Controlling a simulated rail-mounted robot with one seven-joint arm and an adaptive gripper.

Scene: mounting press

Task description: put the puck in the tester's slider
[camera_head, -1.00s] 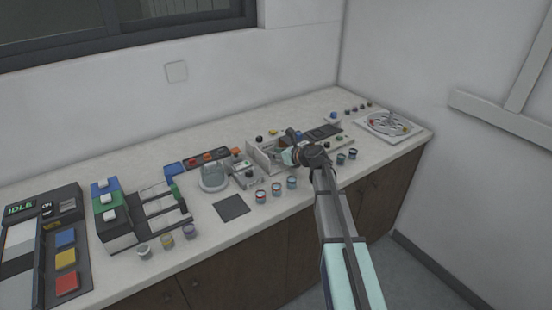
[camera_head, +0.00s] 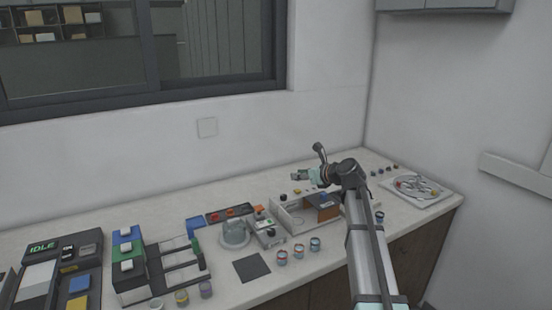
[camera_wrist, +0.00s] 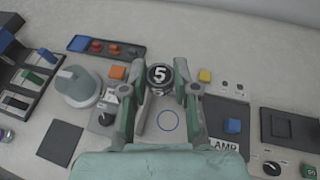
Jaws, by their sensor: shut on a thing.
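The puck is held between the fingertips, clear of the surfaces below. Under the gripper lies a pale surface with a blue ring (camera_wrist: 168,121), seen between the fingers. A walled box (camera_head: 290,218) with an open top stands below. I cannot tell which part is the tester's slider.
A panel marked "LAMP" carries a blue block (camera_wrist: 232,126). A grey-green domed device (camera_head: 235,234) and a dark mat (camera_head: 252,269) lie to the left. Several small cups (camera_head: 299,252) stand along the front. A white tray (camera_head: 417,190) is at the right.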

